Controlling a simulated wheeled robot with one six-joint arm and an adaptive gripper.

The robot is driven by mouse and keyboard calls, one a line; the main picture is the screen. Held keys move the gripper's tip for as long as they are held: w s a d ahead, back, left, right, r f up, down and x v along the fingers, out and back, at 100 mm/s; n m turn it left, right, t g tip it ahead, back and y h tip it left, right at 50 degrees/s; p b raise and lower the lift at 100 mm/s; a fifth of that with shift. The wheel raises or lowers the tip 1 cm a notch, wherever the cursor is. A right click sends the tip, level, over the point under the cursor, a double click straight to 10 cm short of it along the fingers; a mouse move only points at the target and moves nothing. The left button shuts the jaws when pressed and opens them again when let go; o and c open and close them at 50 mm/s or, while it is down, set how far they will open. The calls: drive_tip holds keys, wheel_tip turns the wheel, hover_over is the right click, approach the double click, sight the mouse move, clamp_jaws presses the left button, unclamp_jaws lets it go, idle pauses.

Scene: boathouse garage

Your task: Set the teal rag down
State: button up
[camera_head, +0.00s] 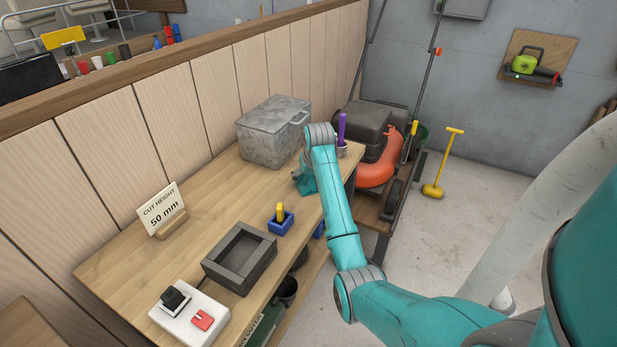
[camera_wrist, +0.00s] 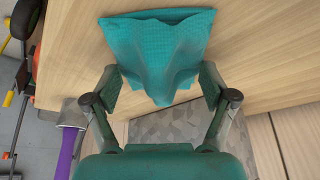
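The teal rag (camera_wrist: 160,45) shows in the wrist view over the wooden bench top, crumpled, with a folded peak rising toward my gripper. My gripper (camera_wrist: 161,88) has its two fingers spread wide, one on each side of the rag's peak. A gap shows between the fingers and the peak, though light contact at the edges is hard to tell. In the head view part of the rag (camera_head: 305,182) shows at the bench's far right side, below my wrist. My arm hides the rest of it and the fingertips there.
A grey metal box (camera_head: 268,135) stands close behind the rag. A purple stick (camera_head: 341,127) stands in a holder to its right. A blue holder (camera_head: 281,223), dark tray (camera_head: 240,258) and sign (camera_head: 162,209) are nearer. The bench (camera_head: 215,200) is clear mid-left. An orange mower (camera_head: 378,160) is beyond.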

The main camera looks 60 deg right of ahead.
drive_tip(key=shift+o, duration=0.8)
drive_tip(key=v, duration=1.2)
clamp_jaws()
idle(0.9)
drive_tip(key=shift+s, duration=0.1)
